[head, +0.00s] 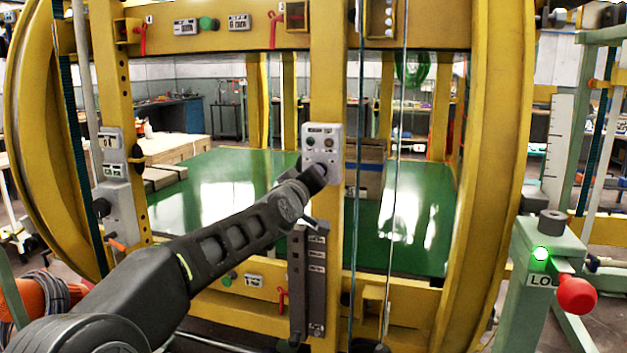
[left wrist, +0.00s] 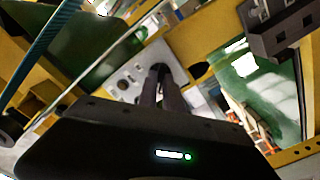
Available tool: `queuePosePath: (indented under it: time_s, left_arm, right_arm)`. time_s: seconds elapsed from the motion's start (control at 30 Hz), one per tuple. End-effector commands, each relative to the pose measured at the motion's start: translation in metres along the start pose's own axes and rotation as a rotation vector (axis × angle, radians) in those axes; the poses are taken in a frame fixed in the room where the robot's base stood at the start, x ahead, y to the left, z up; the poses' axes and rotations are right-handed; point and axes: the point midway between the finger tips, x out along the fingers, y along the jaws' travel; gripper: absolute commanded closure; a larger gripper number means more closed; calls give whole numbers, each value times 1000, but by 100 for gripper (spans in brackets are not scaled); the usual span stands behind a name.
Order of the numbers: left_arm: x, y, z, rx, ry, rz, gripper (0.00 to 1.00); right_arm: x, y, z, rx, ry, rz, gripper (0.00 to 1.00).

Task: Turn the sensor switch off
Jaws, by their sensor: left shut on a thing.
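A small grey control box (head: 322,143) is mounted on the yellow middle post. It has a label strip and small round buttons or lamps; its text is too small to read. My left gripper (head: 318,176) reaches the lower part of this box. In the left wrist view the box (left wrist: 127,82) lies beyond the gripper, and the two fingers (left wrist: 159,78) are shut on a dark knob-like switch (left wrist: 160,67) on its face. The fingers and wrist hide most of the switch, so its setting cannot be read. My right gripper is not in view.
A dark grey box (head: 317,265) hangs on the post just below my left wrist. Vertical cables (head: 398,200) run right of the post. A green stand with a red knob (head: 577,295) and lit green lamp (head: 540,254) is at right. A green panel (head: 400,225) lies behind.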

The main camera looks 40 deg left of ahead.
Motion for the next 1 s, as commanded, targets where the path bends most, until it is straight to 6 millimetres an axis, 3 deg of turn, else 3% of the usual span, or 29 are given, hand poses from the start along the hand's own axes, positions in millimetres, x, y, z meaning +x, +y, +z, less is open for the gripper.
queuePosePath:
  time_s: [0.4,0.43,0.67,1.0]
  left_arm:
    - [0,0,0,-11,0,0,100]
    - [0,0,0,-11,0,0,88]
    - [0,0,0,-9,0,0,69]
    - [-4,0,-1,-9,1,0,68]
  right_arm:
    - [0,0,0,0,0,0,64]
    - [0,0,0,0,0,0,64]
    - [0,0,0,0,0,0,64]
    - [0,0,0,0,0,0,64]
